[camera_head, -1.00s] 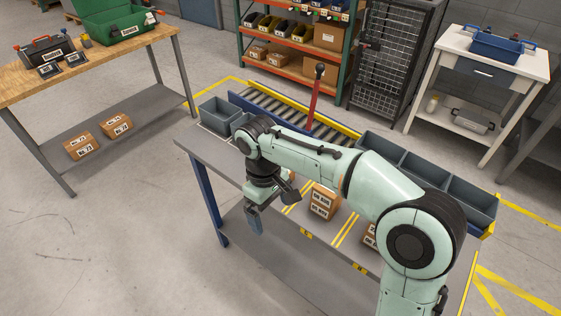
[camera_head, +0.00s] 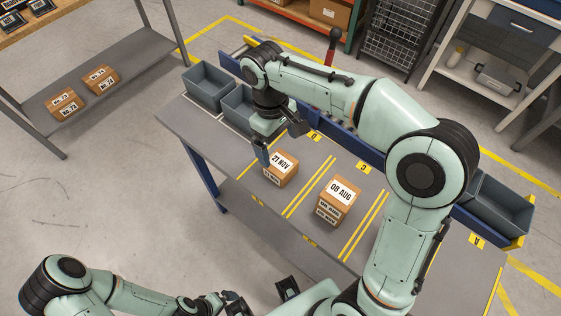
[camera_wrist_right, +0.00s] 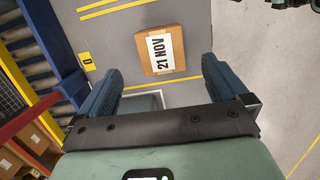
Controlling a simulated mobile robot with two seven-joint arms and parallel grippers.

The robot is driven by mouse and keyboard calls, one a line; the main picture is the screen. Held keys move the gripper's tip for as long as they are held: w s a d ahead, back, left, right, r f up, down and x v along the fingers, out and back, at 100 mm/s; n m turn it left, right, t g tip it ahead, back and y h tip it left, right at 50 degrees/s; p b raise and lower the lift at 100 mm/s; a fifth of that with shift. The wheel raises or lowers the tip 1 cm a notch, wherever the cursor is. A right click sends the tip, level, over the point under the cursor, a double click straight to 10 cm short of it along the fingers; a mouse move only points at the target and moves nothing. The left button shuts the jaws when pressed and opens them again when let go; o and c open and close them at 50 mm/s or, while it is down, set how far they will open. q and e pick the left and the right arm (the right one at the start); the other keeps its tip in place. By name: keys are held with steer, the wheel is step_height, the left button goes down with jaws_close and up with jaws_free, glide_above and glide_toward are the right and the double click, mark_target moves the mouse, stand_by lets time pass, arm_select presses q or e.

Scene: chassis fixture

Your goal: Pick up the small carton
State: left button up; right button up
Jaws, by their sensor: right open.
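The small carton (camera_head: 281,170), a brown box with a white "21 NOV" label, sits on the grey table near its left end. It also shows in the right wrist view (camera_wrist_right: 146,46), label toward the camera, just past the fingertips. My right gripper (camera_head: 266,152) is above the table at the carton's back left. In the right wrist view my right gripper (camera_wrist_right: 160,75) is open and empty, with the carton ahead of the gap between its blue fingers. My left gripper (camera_head: 262,294) is at the bottom edge, partly cut off, its opening unclear.
A larger "08 AUG" carton (camera_head: 338,203) stands to the right of the small one, beyond yellow lines. Grey bins (camera_head: 208,86) stand along the back edge, with more at the right (camera_head: 500,205). A red lever (camera_head: 331,50) rises behind my right arm.

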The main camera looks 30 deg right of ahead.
mark_target(280, 162)
steer(key=f, duration=0.2)
steer(key=s+f, duration=0.1)
steer(key=f, duration=0.1)
steer(key=shift+d+f+b, duration=0.1)
steer(key=shift+f+b, duration=0.2)
steer(key=shift+b, duration=0.05)
steer(key=shift+w+f, duration=0.1)
steer(key=shift+f, duration=2.8)
steer(key=c, duration=1.2)
